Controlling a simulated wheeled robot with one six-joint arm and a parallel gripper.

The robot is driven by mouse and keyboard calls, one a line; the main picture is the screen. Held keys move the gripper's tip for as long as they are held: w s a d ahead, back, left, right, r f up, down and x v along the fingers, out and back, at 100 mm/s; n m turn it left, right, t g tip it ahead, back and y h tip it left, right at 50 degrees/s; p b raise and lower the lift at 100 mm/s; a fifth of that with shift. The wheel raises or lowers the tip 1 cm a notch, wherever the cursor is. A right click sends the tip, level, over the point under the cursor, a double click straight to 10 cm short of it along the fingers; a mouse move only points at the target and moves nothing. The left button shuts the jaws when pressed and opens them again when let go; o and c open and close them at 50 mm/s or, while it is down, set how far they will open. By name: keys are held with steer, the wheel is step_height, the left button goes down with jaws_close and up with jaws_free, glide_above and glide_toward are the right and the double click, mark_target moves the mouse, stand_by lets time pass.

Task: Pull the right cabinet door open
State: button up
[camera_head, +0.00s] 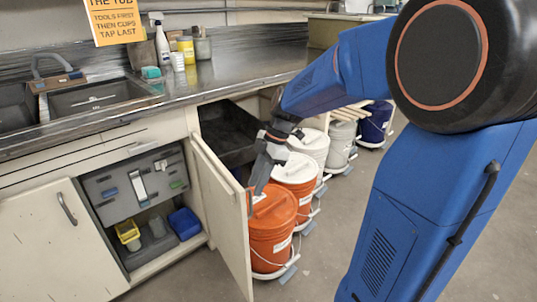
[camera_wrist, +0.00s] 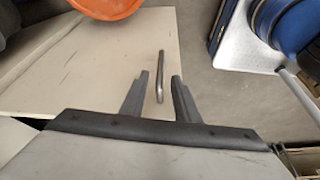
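The right cabinet door (camera_head: 222,213) is cream and stands swung far out from the cabinet front, its inner face showing in the head view. Its outer face (camera_wrist: 100,75) shows in the wrist view with a metal bar handle (camera_wrist: 161,65). My gripper (camera_head: 256,190) is on the outer side of the door, close to the handle near the free edge. In the wrist view my gripper (camera_wrist: 159,80) is open, with the handle's lower end between the two fingers and a gap visible on each side. Contact with the handle is not visible.
The left door (camera_head: 55,240) is shut. The open cabinet holds a grey case (camera_head: 140,185) and a blue bin (camera_head: 186,222). An orange bucket (camera_head: 272,232) stands right of the open door, with several buckets behind. The floor in front is clear.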

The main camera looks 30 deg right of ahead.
steer(key=v, duration=1.1)
steer(key=shift+w+r, duration=0.1)
steer(key=s+a+f+m+t+h, duration=0.1)
steer(key=s+f+m+t+h, duration=0.1)
steer(key=s+m, duration=0.6)
steer(key=s+a+f+m+t+h, duration=0.1)
steer(key=s+f+m+t+h, duration=0.1)
steer(key=s+f+m, duration=0.3)
steer(key=s+m, duration=0.4)
steer(key=s, duration=0.4)
steer(key=shift+s+f+h, duration=0.3)
